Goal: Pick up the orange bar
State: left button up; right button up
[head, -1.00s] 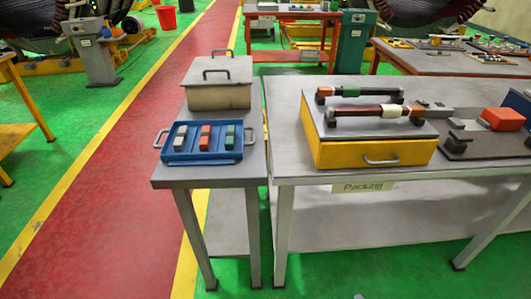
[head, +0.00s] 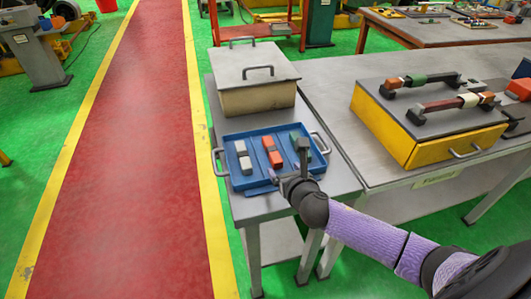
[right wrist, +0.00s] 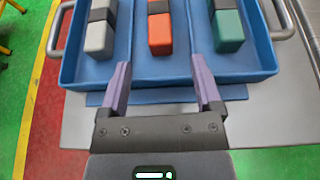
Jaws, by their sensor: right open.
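The orange bar (head: 271,152) with a dark band lies in the middle compartment of a blue tray (head: 234,183). A white bar (head: 243,158) lies to its left and a green bar (head: 295,140) to its right, partly hidden by my gripper. My right gripper (head: 289,172) is over the near edge of the tray. In the right wrist view its two purple fingers (right wrist: 161,90) are apart and empty, pointing toward the near end of the orange bar (right wrist: 160,36). The fingers are apart from the bar. My left gripper is not in view.
The tray has a metal handle (head: 217,162) on each side and stands on a grey table (head: 267,207). A beige lidded box (head: 257,98) stands behind it. A yellow case (head: 397,131) with bars on top sits on the table to the right.

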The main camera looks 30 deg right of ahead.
aim_at(279, 162)
jog(key=b+x, duration=0.2)
jog(key=x, duration=0.3)
jog(key=shift+s+f, duration=0.1)
jog(key=shift+f, duration=0.1)
jog(key=shift+r, duration=0.15)
jog(key=shift+c, duration=0.2)
grip_shut()
